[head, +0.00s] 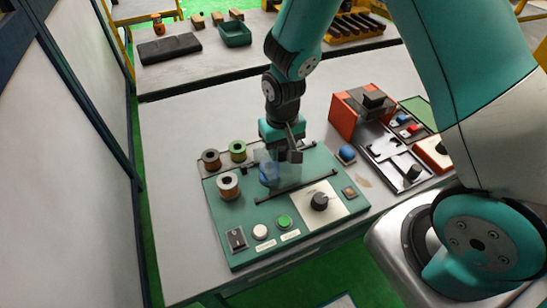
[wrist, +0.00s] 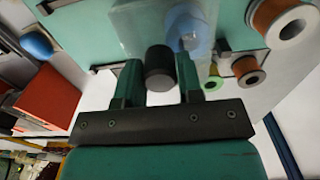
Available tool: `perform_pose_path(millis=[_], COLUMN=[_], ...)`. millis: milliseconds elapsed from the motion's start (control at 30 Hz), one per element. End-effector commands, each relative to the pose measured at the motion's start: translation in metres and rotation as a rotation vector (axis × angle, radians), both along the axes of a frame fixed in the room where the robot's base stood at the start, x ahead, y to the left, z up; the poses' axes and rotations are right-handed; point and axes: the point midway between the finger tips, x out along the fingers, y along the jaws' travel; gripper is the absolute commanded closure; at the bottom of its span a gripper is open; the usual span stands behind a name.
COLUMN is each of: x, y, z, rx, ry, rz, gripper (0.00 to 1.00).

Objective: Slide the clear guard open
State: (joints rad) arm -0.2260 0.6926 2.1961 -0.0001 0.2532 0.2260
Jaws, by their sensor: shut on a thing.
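The clear guard (head: 291,172) is a see-through panel on the green winding station (head: 230,250). It shows in the wrist view as a pale sheet (wrist: 135,30). My gripper (head: 284,151) is at the guard's upper edge, pointing down. In the wrist view my gripper's two fingers (wrist: 160,85) stand either side of a dark round handle (wrist: 159,62) and are shut on it. A blue round part (head: 268,173) shows through or beside the left part of the guard, and in the wrist view (wrist: 188,28). The handle is mostly hidden by my gripper in the head view.
A dark rail (head: 305,188) runs in front of the guard. A black knob (head: 319,201) and buttons (head: 284,222) are nearer. A blue button (head: 347,153) and red box (head: 346,117) are to the right.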

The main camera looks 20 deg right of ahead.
Motion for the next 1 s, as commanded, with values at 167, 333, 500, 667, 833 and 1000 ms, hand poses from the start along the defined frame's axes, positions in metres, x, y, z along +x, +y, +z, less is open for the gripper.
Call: perform_pose_path(millis=[167, 333, 500, 667, 833, 1000], x=[0.0, 0.0, 0.0, 0.0, 0.0, 0.0], y=[-0.01, -0.018, -0.027, -0.035, -0.043, -0.052], z=[0.0, 0.0, 0.0, 0.0, 0.0, 0.0], rx=[0.0, 0.0, 0.0, 0.0, 0.0, 0.0], ry=[-0.001, -0.001, 0.0, 0.0, 0.0, 0.0], rz=[-0.002, -0.002, -0.003, -0.002, -0.002, -0.002], gripper=[0.79, 0.79, 0.79, 0.79, 0.79, 0.79])
